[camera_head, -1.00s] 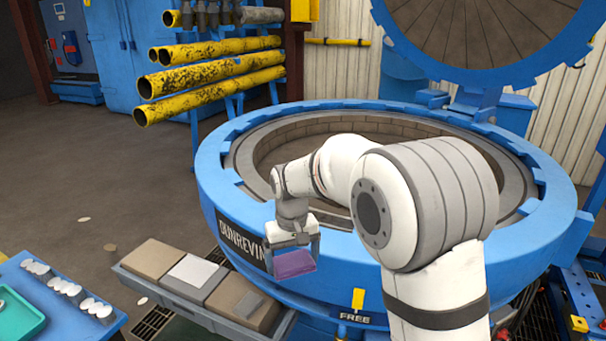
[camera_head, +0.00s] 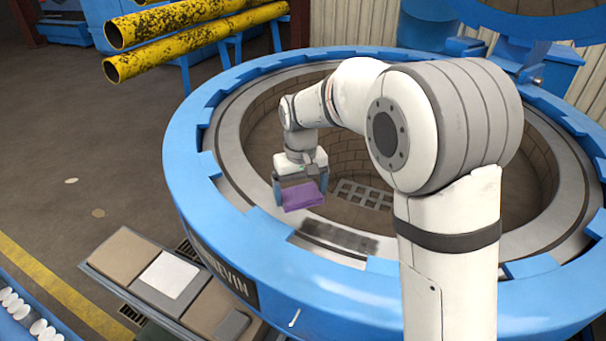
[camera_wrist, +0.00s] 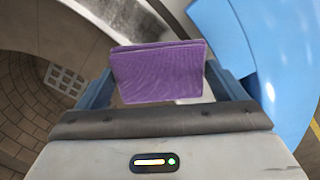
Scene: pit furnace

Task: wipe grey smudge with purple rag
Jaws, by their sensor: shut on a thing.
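The purple rag (camera_head: 303,197) is a small folded pad held between the blue fingers of my gripper (camera_head: 301,189). It also fills the middle of the wrist view (camera_wrist: 158,72), with a finger on each side. The grey smudge (camera_head: 340,237) is a dark, long patch on the pale inner rim of the blue ring, below and to the right of the rag in the head view. The rag looks raised above the rim, apart from the smudge.
The round furnace pit, with brick walls and a grate (camera_head: 366,194), opens behind my gripper. The blue ring (camera_head: 190,170) has raised teeth around its rim.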

